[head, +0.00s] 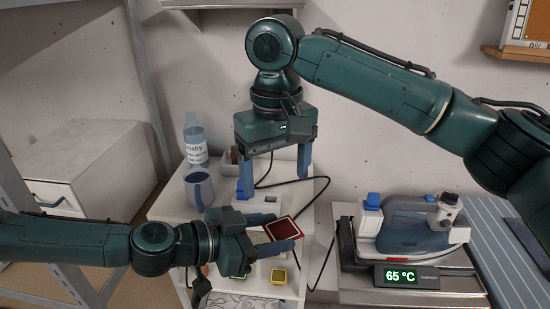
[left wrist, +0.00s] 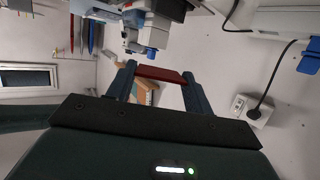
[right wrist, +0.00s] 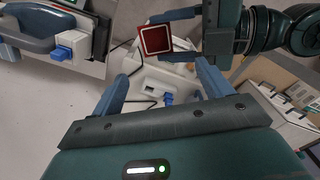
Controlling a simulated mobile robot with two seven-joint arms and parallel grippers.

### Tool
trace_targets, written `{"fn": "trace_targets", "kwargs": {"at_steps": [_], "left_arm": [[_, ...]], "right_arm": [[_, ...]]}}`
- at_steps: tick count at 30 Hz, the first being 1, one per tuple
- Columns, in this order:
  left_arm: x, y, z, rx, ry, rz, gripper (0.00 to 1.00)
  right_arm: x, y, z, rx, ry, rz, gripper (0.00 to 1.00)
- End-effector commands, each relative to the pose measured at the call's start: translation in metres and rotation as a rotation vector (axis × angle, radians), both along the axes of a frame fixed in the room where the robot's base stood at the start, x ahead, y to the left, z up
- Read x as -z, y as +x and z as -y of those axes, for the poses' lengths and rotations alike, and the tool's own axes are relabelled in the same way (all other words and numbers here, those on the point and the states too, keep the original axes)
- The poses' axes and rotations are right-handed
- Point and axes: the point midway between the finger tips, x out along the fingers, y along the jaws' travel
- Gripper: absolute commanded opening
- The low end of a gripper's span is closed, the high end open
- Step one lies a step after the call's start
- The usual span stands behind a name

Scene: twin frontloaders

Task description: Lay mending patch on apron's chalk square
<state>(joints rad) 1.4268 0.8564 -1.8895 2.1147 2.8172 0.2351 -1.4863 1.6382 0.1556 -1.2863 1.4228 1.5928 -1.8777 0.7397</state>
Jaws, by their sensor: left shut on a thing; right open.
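The mending patch (head: 283,229) is a dark red square with a pale line near its edge. My left gripper (head: 277,233) is shut on it and holds it tilted above the white stand; the patch also shows in the left wrist view (left wrist: 161,73) and the right wrist view (right wrist: 156,39). My right gripper (head: 275,170) is open and empty, fingers pointing down, above and behind the patch. Blue-grey striped material (head: 507,240) lies at the far right; I cannot tell if it is the apron. I see no chalk square.
The white stand (head: 168,205) carries a mug (head: 199,189), a bottle (head: 195,140) and small yellow and green squares (head: 278,276). An iron (head: 412,225) rests on a station reading 65 °C, right of the stand. A dark cable (head: 318,205) runs between them.

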Motion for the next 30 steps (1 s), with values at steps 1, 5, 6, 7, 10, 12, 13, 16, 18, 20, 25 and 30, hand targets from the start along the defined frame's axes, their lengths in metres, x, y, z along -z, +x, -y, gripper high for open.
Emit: {"fn": "trace_targets", "kwargs": {"at_steps": [1, 5, 6, 7, 10, 12, 13, 16, 18, 20, 25, 30], "left_arm": [[0.0, 0.0, 0.0, 0.0, 0.0, 0.0, 0.31], [0.0, 0.0, 0.0, 0.0, 0.0, 0.0, 0.31], [0.0, 0.0, 0.0, 0.0, 0.0, 0.0, 0.31], [0.0, 0.0, 0.0, 0.0, 0.0, 0.0, 0.31], [0.0, 0.0, 0.0, 0.0, 0.0, 0.0, 0.31], [0.0, 0.0, 0.0, 0.0, 0.0, 0.0, 0.31], [0.0, 0.0, 0.0, 0.0, 0.0, 0.0, 0.31], [0.0, 0.0, 0.0, 0.0, 0.0, 0.0, 0.31], [0.0, 0.0, 0.0, 0.0, 0.0, 0.0, 0.31], [0.0, 0.0, 0.0, 0.0, 0.0, 0.0, 0.31], [0.0, 0.0, 0.0, 0.0, 0.0, 0.0, 0.31], [0.0, 0.0, 0.0, 0.0, 0.0, 0.0, 0.31]], "right_arm": [[0.011, -0.001, 0.001, -0.001, -0.001, -0.003, 0.78], [0.037, -0.001, 0.0, -0.002, 0.0, -0.002, 0.78], [0.044, -0.001, 0.0, -0.002, 0.0, -0.002, 0.78], [0.05, -0.001, 0.0, -0.002, 0.0, -0.002, 0.78], [0.067, -0.001, 0.0, -0.002, 0.001, -0.002, 0.78], [0.076, 0.0, 0.0, -0.002, 0.001, -0.001, 0.78], [0.08, 0.0, 0.0, -0.002, 0.002, 0.0, 0.78], [0.089, -0.001, 0.0, -0.003, 0.001, -0.001, 0.78], [0.093, -0.001, -0.001, -0.003, 0.003, -0.001, 0.78], [0.095, -0.001, -0.001, -0.004, 0.004, 0.0, 0.78], [0.096, 0.0, 0.0, -0.004, 0.003, 0.001, 0.78], [0.095, 0.0, -0.001, -0.004, 0.003, 0.001, 0.72]]}}
